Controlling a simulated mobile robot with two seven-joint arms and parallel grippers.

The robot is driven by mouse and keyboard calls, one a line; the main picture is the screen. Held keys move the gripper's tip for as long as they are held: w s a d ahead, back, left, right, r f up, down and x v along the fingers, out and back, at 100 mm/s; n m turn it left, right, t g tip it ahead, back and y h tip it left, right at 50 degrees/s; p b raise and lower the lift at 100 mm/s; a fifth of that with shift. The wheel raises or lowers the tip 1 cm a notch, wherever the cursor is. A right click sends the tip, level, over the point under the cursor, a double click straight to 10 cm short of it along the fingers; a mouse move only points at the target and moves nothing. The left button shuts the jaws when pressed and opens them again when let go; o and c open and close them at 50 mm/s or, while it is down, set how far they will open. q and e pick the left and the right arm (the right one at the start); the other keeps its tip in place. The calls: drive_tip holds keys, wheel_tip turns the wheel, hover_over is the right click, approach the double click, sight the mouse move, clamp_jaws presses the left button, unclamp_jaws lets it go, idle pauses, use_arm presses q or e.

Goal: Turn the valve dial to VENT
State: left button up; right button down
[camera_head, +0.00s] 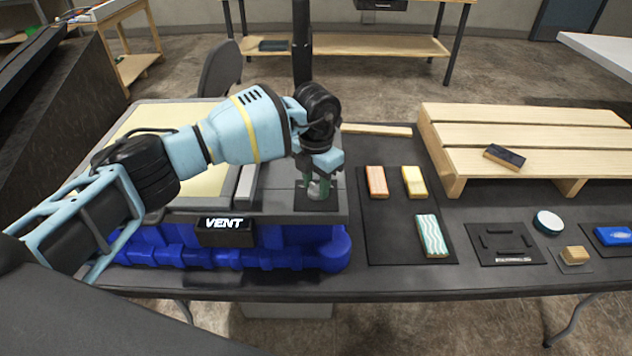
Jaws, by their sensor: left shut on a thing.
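My left arm reaches in from the left over a console (275,202) on the table. My left gripper (318,186) points down at the console's right part and is shut on a small green dial (316,190), which is mostly hidden by the fingers. The dial stands on a dark square plate (308,204); its pointer and any marks around it cannot be made out. A black display (225,225) on the console's front shows VENT in lit white letters. My right gripper is not in view.
Orange (376,181), yellow (414,181) and wavy-striped (432,236) blocks lie on a dark mat right of the console. A wooden pallet (530,142) stands at the back right. Several small items lie near the right front. Blue bins (300,245) sit under the console.

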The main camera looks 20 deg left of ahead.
sight(316, 185)
use_arm(q)
drive_tip(key=o, duration=1)
drive_tip(key=shift+r, duration=3.9)
